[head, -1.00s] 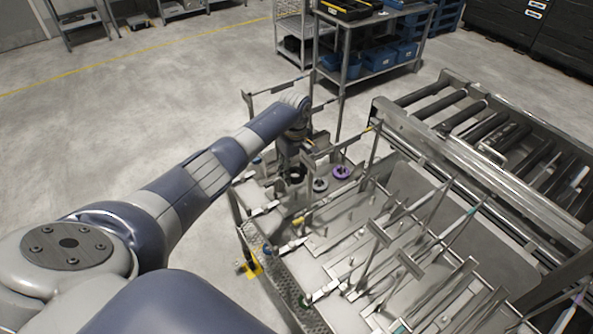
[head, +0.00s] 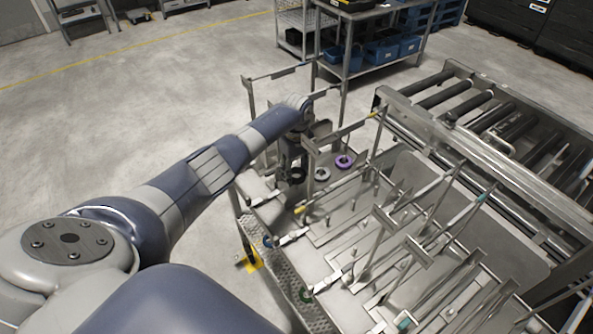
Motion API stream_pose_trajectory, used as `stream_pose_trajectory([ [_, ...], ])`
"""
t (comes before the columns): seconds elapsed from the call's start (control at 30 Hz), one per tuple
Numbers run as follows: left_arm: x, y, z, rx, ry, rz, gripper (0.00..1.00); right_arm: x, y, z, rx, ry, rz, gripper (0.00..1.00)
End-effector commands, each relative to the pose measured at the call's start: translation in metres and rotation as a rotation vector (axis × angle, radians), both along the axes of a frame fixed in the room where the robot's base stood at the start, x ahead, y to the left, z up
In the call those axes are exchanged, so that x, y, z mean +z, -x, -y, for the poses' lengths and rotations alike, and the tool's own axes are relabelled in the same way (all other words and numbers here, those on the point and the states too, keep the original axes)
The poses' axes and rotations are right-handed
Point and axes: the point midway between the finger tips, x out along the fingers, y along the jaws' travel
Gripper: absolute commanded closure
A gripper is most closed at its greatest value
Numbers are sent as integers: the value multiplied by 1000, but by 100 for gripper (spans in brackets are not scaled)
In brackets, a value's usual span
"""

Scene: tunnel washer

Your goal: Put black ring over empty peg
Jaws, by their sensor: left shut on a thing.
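My left gripper (head: 294,166) reaches down at the far left corner of the metal fixture. It is shut on a black ring (head: 296,177), which shows dark just below the fingers. The fingers are small and partly hidden by the wrist. A grey ring with a dark centre (head: 321,174) lies just right of the black ring. A purple ring (head: 344,162) sits farther right. I cannot tell which peg is the empty one, or whether the black ring is around a peg. My right gripper is not in view.
The fixture plate (head: 330,236) carries several upright rods and raised flat bars. A roller conveyor (head: 450,105) stands behind at right. A metal shelf with blue bins (head: 382,55) is at the back. The floor at left is clear.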

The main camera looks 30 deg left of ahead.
Motion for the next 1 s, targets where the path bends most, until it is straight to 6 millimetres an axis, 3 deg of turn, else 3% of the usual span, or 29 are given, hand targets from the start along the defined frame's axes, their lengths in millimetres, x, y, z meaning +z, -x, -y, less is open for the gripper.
stream_pose_trajectory([
  [0.27, -6, 0, 0, 1, 1, 0, 76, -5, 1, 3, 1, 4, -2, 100],
  [1.0, -49, 0, 1, 4, 1, -1, 76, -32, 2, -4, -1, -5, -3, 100],
])
